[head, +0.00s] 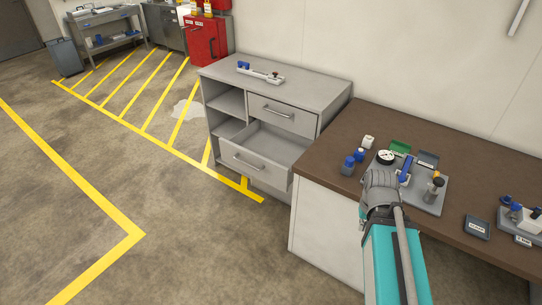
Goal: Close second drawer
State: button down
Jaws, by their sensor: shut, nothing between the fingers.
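The grey cabinet (330,92) stands at the middle, left of the brown-topped bench. Its second drawer (248,160), the lower one with a bar handle, is pulled out toward the front left, and its empty inside shows. The top drawer (283,115) above it is shut flush. Part of my arm reaches up from the bottom over the bench's front edge, to the right of the open drawer. My gripper and its fingers do not show in the head view.
The brown bench (468,245) holds a grey tray (432,203) with fittings, blue-capped bottles (348,166) and small devices. Its white side panel (318,230) stands close to the open drawer's right side. A small white tray (262,76) lies on the cabinet. The floor at front left is clear.

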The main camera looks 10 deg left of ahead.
aim_at(266, 151)
jog(key=u, duration=0.3)
jog(key=i, duration=0.9)
jog(key=u, duration=0.75)
